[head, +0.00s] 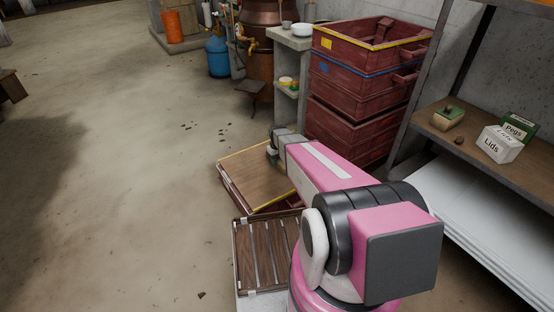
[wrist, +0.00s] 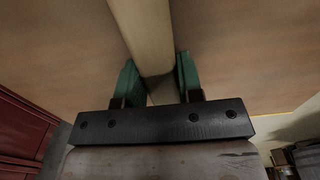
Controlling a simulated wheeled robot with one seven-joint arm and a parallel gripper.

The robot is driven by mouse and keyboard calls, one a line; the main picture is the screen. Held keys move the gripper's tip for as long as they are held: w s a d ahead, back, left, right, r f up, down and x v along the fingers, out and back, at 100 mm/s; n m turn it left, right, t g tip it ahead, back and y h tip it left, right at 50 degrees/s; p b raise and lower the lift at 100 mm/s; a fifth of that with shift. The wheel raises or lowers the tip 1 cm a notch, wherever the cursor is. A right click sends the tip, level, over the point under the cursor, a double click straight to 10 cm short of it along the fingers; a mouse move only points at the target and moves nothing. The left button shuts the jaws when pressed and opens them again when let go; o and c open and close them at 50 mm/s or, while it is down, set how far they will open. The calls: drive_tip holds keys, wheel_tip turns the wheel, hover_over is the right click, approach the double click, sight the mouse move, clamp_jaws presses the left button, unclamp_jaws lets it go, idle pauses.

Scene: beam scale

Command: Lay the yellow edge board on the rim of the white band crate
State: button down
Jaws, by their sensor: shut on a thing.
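The yellow edge board (head: 250,172), a flat brown wooden panel with a yellow line on its near edge, lies over a dark red crate (head: 238,198) on the floor. That crate is mostly hidden, and I cannot make out its band clearly or tell whether the board touches its rim. My gripper (head: 272,153) is at the board's upper right part. In the wrist view, the green fingers of my gripper (wrist: 159,78) are shut on the board's pale wooden bar (wrist: 142,35). The board's face (wrist: 60,50) fills most of that view.
Red crates (head: 350,95) with yellow and blue bands stand stacked behind. A slatted wooden panel (head: 262,262) lies in front of the board.

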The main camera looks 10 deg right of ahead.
drive_tip(key=shift+f, duration=0.55)
idle(0.9)
drive_tip(key=c, duration=0.7)
unclamp_jaws()
wheel_tip(320, 180, up, 11)
drive_tip(key=shift+f, duration=0.1)
